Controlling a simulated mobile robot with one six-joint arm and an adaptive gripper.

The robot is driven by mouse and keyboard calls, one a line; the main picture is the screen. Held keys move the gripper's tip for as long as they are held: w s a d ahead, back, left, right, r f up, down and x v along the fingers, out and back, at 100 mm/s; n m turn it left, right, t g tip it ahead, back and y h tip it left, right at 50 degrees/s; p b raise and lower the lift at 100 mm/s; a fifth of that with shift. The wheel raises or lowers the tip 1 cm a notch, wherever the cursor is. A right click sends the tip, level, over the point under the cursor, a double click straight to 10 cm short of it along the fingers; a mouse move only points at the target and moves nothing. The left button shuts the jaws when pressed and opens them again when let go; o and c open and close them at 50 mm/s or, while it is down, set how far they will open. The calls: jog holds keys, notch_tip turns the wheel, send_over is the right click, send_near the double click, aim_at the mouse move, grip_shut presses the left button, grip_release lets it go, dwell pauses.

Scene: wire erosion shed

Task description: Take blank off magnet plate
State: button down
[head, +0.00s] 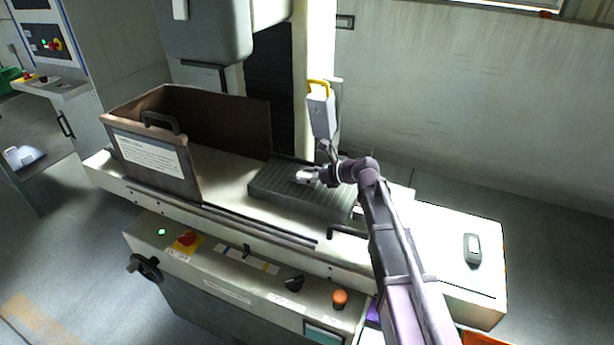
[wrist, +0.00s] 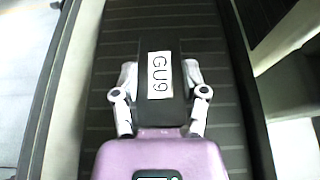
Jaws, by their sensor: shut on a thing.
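The magnet plate (head: 270,186) is a dark grey ribbed slab on the machine table in the head view. It fills the background of the wrist view (wrist: 100,150). I cannot tell whether the blank touches the plate.
A brown guard (head: 215,118) with a handle and label stands left of the plate. A yellow-topped pale box (head: 320,108) is behind it. A control panel with an orange knob (head: 339,297) lies in front. A white surface (head: 440,245) at right holds a dark handheld device (head: 472,249).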

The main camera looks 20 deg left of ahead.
aim_at(307, 176)
jog(key=shift+r+p, duration=1.35)
jog(key=shift+r, duration=0.2)
jog(key=s+d, duration=0.3)
jog(key=s, duration=0.4)
jog(key=s+d+r+p, duration=0.1)
jog(key=s+d, duration=0.3)
jog(key=s, duration=0.3)
jog(key=shift+s, duration=0.25)
